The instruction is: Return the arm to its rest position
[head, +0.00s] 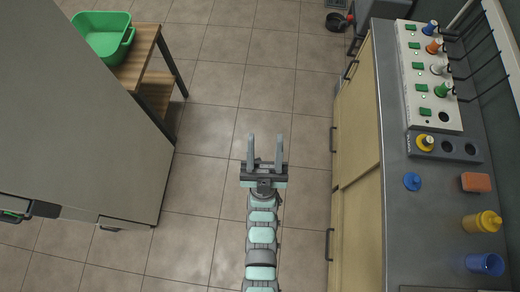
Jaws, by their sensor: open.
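My gripper (265,147) is in the lower middle of the head view, over the tiled floor. Its two grey fingers are apart and point away from me toward the top of the picture. Nothing is between them. My arm (262,235) stretches straight up from the bottom edge to the gripper. The gripper touches nothing and is between the grey cabinet on the left and the counter on the right.
A counter (400,215) on the right carries a white panel with coloured bottles (425,75), a dark holder (460,148), a yellow bottle (483,222), a blue cup (485,264) and an orange block (476,182). A grey cabinet (80,130) and green basin (103,36) are left. The floor aisle is free.

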